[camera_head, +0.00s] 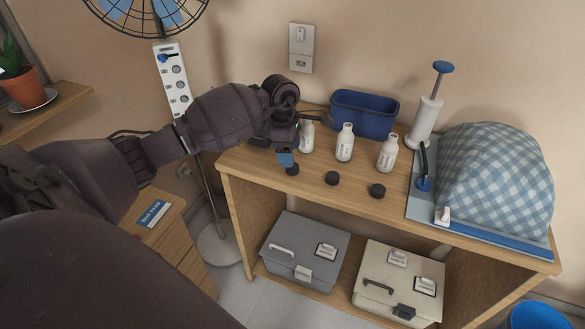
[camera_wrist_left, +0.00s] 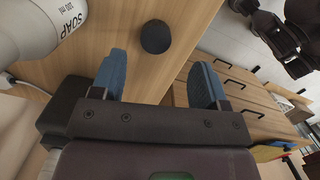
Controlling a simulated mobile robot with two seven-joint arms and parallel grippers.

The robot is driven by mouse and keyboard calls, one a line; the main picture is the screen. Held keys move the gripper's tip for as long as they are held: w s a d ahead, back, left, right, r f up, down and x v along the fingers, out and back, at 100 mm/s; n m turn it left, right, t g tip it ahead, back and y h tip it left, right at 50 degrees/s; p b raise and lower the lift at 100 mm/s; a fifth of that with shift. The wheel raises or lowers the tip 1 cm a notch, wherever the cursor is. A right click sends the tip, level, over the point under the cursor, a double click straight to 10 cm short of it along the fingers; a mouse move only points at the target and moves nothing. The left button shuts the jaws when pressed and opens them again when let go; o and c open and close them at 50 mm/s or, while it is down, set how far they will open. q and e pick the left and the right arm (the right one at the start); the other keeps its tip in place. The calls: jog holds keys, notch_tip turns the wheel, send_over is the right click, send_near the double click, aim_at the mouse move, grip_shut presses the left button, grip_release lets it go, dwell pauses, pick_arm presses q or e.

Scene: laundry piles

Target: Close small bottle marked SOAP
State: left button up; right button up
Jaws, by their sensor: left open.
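In the left wrist view a white bottle (camera_wrist_left: 38,28) marked SOAP, 100 ml, stands at the upper left. It appears to be the leftmost white bottle (camera_head: 308,138) in the head view, partly behind my left gripper (camera_head: 287,158). A round black cap (camera_wrist_left: 156,37) lies on the wooden top, beyond the gap between my blue fingers; it appears to be the leftmost cap (camera_head: 292,169) in the head view. My left gripper (camera_wrist_left: 160,80) is open and empty, above the shelf's left end, apart from bottle and cap. My right gripper is not in view.
Two more white bottles (camera_head: 345,143) (camera_head: 387,154) stand along the shelf top (camera_head: 270,176), with black caps (camera_head: 332,178) (camera_head: 377,190) before them. A blue bin (camera_head: 364,113) stands behind. A white pump dispenser (camera_head: 425,120) and a checkered mound (camera_head: 495,185) are at right.

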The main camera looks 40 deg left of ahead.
aim_at(292, 169)
pick_arm(q)
jog(key=shift+w+d+f+b, duration=0.1)
jog(key=shift+w+f+b, duration=0.1)
jog(key=shift+f, duration=1.1)
jog(key=shift+w+d+f+b, duration=0.1)
jog(key=shift+w+f+b, duration=0.05)
jog(key=shift+f, duration=1.15)
jog(key=shift+c, duration=0.5)
jog(key=c, duration=0.9)
